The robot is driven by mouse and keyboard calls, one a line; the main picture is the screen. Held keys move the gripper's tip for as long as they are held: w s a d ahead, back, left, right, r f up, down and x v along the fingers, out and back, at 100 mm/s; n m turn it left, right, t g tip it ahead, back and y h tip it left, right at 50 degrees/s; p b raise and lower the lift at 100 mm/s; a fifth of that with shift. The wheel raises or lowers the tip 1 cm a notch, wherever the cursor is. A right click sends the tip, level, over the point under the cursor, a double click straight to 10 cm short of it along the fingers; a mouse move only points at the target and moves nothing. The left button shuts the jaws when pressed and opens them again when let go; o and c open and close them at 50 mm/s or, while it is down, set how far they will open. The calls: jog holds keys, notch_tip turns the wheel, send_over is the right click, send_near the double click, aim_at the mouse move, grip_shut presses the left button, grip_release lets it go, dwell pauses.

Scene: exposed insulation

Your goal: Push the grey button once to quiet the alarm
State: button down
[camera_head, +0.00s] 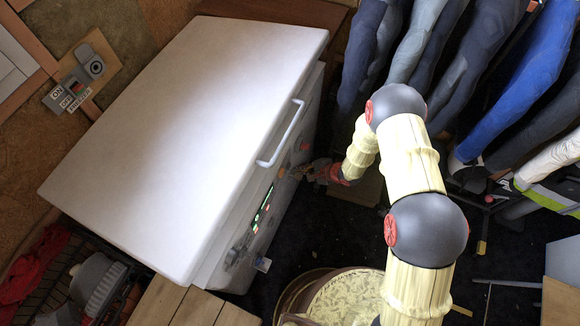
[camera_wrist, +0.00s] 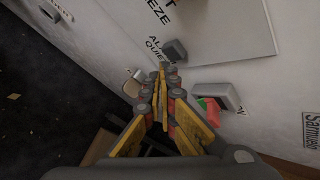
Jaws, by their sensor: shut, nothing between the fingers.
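In the wrist view, a small grey button (camera_wrist: 175,50) stands out from the white freezer front beside partly hidden lettering, "ALA…" and "QUIE…". My gripper (camera_wrist: 163,68) is shut and empty, with its fingertips just below and left of the button in the picture. I cannot tell whether they touch it. In the head view, my gripper (camera_head: 303,171) is at the front of the white chest freezer (camera_head: 190,120), below the handle. The grey button cannot be made out there.
A grey switch housing (camera_wrist: 217,96) with red and green parts sits right of my fingers. The freezer handle (camera_head: 282,135) juts out above. Hanging clothes (camera_head: 440,50) crowd the right side. A round tub (camera_head: 340,300) stands at the bottom. Dark floor lies between.

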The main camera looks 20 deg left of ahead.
jog(key=shift+a, duration=0.45)
jog(key=shift+a+p, duration=0.3)
jog(key=shift+a, duration=0.25)
dwell(0.9)
jog(key=shift+w+d, duration=0.1)
jog(key=shift+d, duration=0.05)
jog(key=shift+d+p, duration=0.4)
jog(key=shift+d, duration=0.45)
jog(key=shift+s+d+p, duration=0.15)
jog(key=shift+d+p, duration=0.25)
jog(key=shift+d, duration=0.85)
jog(key=shift+s+d+p, duration=0.15)
jog(key=shift+d+p, duration=0.2)
jog(key=shift+d, duration=0.9)
